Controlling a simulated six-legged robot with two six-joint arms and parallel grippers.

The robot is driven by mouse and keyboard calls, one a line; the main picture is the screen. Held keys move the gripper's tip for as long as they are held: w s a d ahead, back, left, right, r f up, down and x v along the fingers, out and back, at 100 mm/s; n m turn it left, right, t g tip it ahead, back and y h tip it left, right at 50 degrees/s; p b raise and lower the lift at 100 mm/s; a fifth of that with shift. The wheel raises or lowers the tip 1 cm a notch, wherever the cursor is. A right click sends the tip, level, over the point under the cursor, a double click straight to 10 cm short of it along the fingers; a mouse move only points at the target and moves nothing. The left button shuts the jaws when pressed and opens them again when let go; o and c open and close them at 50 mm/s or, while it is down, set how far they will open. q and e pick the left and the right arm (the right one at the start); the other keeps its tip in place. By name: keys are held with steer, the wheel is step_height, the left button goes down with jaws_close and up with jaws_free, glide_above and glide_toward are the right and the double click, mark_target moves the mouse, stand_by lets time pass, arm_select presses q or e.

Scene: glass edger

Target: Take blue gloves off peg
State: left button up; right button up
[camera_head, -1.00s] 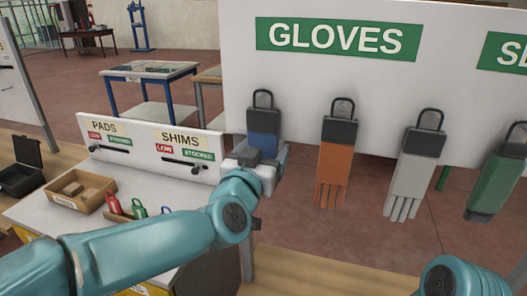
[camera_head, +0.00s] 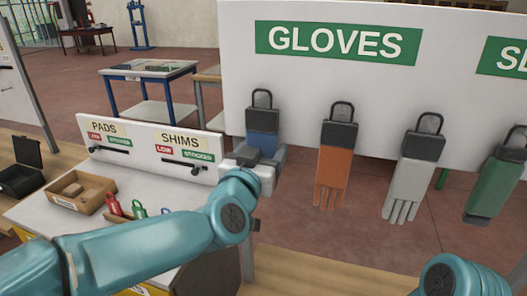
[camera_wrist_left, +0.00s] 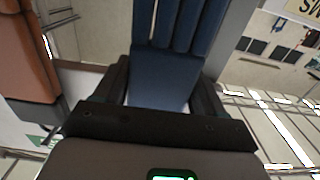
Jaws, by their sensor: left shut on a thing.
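The blue gloves (camera_head: 263,144) hang at the left end of the GLOVES board, under a dark cuff with a loop (camera_head: 262,99). My left gripper (camera_head: 252,160) is at the gloves and shut on them; its arm hides their lower part in the head view. In the left wrist view the blue gloves (camera_wrist_left: 160,75) lie between the two dark fingers, with the glove fingers pointing to the top of the picture. The loop still appears against the board. My right arm shows only at the bottom right; its gripper is out of view.
Orange gloves (camera_head: 332,175) hang just right of the blue ones, then grey gloves (camera_head: 408,188) and green gloves (camera_head: 494,187). Below left, a white bench holds a cardboard box (camera_head: 82,191), a red padlock-like item (camera_head: 113,204) and a PADS and SHIMS panel (camera_head: 150,150).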

arm_select(q)
steer(key=v, duration=0.7)
steer(key=shift+r+b, duration=0.25)
steer(key=shift+b, duration=0.05)
